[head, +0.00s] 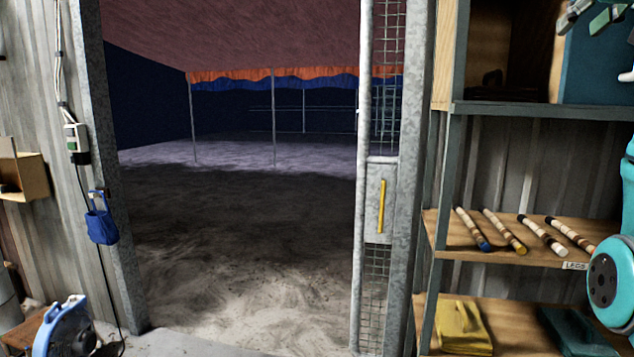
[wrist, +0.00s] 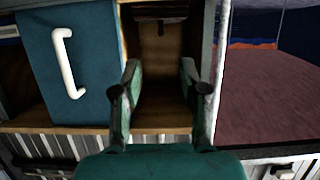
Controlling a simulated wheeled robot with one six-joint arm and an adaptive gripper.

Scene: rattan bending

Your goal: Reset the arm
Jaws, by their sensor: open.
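My gripper (wrist: 160,90) is open in the wrist view, with its two green fingers apart and nothing between them. Its fingers also show at the top right edge of the head view (head: 588,18), in front of the upper cabinet. The teal arm at the right edge of the head view is mine. The wrist view is upside down and looks at an open wooden compartment (wrist: 160,75) beside a teal door (wrist: 85,100) with a white handle (wrist: 64,62). No contact between the fingers and the cabinet is visible.
Several banded sticks (head: 503,232) lie on the middle shelf (head: 447,240) at right. A yellow folded thing (head: 463,325) sits lower. A metal gate (head: 380,205) stands by the open doorway.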

